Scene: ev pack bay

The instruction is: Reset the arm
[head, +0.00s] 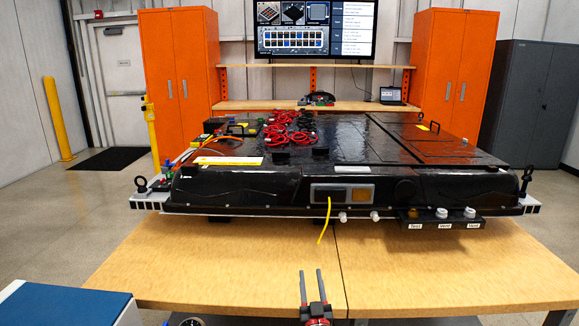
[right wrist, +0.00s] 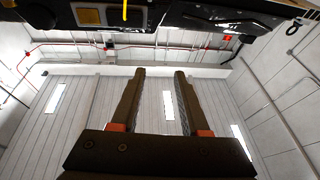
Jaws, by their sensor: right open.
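My right gripper (head: 312,275) is low in the middle of the head view, in front of the black battery pack. Its two fingers are parallel, apart and empty. In the right wrist view the same gripper (right wrist: 161,75) points up, with wall and ceiling between and behind its fingers. The black battery pack (head: 430,190) lies on the wooden table (head: 210,265), beyond the gripper and not touching it. The pack's front edge also shows at the top of the right wrist view (right wrist: 200,15). My left gripper is not in view.
A yellow cable (head: 325,222) hangs from the pack's front. A bracket with three labelled caps (head: 440,222) juts out at front right. Red cables (head: 290,130) lie on the pack. A blue-topped box (head: 65,305) stands at the lower left. The table's front strip is clear.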

